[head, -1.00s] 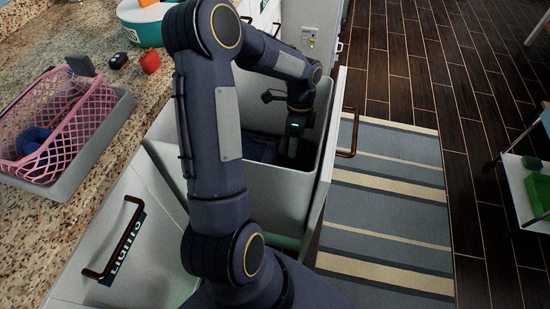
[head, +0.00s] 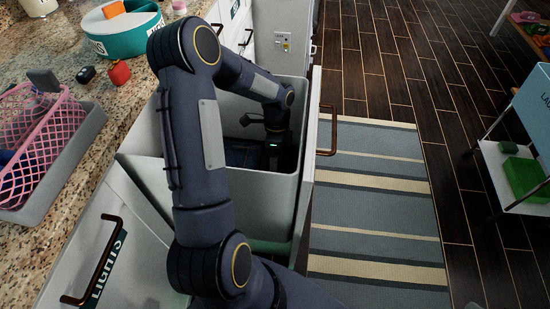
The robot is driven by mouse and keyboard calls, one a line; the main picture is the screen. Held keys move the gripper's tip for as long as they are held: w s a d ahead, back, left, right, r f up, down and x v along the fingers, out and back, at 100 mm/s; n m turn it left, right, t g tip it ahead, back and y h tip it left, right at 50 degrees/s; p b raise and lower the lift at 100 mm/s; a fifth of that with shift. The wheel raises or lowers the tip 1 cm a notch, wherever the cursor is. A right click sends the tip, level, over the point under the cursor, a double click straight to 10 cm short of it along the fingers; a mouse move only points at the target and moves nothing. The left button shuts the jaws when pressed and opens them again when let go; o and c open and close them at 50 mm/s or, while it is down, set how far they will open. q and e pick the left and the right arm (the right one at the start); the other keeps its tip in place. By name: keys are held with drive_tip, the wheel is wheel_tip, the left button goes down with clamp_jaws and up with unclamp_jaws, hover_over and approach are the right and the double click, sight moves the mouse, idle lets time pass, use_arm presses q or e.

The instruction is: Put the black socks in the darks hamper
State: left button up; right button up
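My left arm reaches over the counter edge and down into an open, pull-out grey hamper (head: 225,198). My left gripper (head: 272,160) is inside it, pointing down near its right wall. Its fingertips are dark and in shadow, so I cannot tell whether they are open or shut. Dark blue cloth (head: 240,155) lies in the hamper to the left of the gripper. I cannot make out the black socks. The open hamper's label is not visible. My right gripper is not in view.
A closed front labelled LIGHTS (head: 105,262) is nearer. A pink basket (head: 40,150) in a grey tray, a teal tub (head: 130,38) and a small red object (head: 119,72) stand on the counter. A striped rug (head: 375,210) and a cart (head: 515,175) are at right.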

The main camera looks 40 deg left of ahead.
use_arm(q)
drive_tip(key=shift+o, duration=1)
drive_tip(key=shift+r, duration=0.3)
drive_tip(key=p+v, duration=0.1)
drive_tip(key=v, duration=0.6)
drive_tip(key=shift+r+p, duration=0.1)
drive_tip(key=shift+p, duration=0.25)
